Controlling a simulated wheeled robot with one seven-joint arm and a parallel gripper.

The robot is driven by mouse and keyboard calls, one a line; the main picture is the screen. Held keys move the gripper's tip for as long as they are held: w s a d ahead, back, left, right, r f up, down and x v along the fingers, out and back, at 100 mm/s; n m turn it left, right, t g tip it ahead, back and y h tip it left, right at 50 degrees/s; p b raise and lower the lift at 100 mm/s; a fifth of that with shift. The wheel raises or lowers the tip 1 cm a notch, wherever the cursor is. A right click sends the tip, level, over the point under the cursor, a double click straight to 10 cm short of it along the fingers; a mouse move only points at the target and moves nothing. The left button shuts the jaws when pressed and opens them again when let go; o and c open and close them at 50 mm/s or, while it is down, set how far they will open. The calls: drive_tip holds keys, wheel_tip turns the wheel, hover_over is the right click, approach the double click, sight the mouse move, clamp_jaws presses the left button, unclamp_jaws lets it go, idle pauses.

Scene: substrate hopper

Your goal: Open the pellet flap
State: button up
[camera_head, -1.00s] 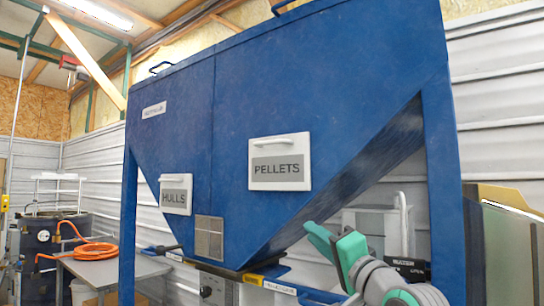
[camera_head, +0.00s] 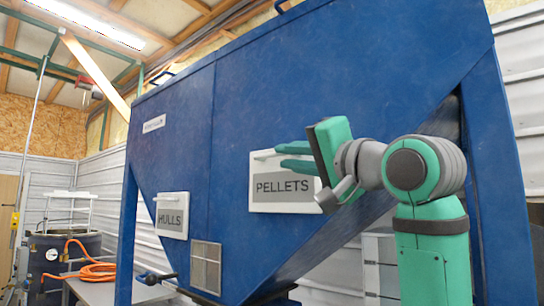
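The pellet flap (camera_head: 280,193) is a white panel with a grey PELLETS label on the front of the blue hopper (camera_head: 235,110). It looks shut, flush with the hopper face. Its handle runs along the top edge and is partly hidden by my gripper. My gripper (camera_head: 285,156), green with a grey wrist, is in front of the flap's upper part, with its fingers pointing left near the handle. The two fingers show apart, one above the other. I cannot tell whether they touch the handle or have it between them.
A similar white flap labelled HULLS (camera_head: 172,215) is to the left, above a metal grille (camera_head: 206,267). The hopper's right leg (camera_head: 497,180) stands behind my arm. A table with an orange hose (camera_head: 95,271) is at the far left.

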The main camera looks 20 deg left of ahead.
sight(274, 155)
drive_tip(key=x, duration=0.7)
drive_tip(key=shift+w, duration=0.15)
drive_tip(key=shift+a, duration=0.15)
clamp_jaws()
